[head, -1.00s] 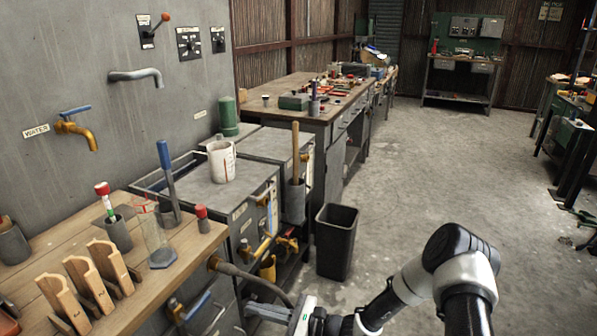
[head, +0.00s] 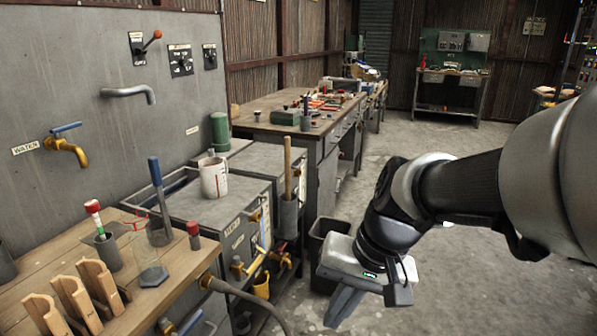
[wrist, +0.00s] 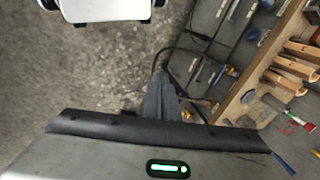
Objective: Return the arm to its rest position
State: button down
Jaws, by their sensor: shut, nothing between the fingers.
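My arm comes in from the right of the head view, bent at the elbow. My gripper (head: 345,306) hangs at its end, pointing down and a little left, in front of the black bin. It is shut and holds nothing. In the wrist view the shut fingers (wrist: 160,98) show past the gripper's dark edge, above the floor and apart from the workbench.
A wooden bench (head: 165,300) with wooden holders and tools stands at lower left. Behind it are grey cabinets bearing a white jug (head: 213,177). A black bin (head: 328,232) stands partly behind my gripper. Open concrete floor (head: 505,270) lies right.

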jog(key=s+d+r+n+t+h, duration=0.2)
jog(key=s+d+r+t+h, duration=0.15)
jog(key=s+d+r, duration=0.35)
notch_tip(320, 180, up, 20)
jog(key=w+p, duration=0.1)
jog(key=p, duration=1.9)
jog(key=shift+w+d+f+t, duration=0.15)
jog(key=shift+w+d+t, duration=0.1)
jog(key=shift+d+t, duration=0.15)
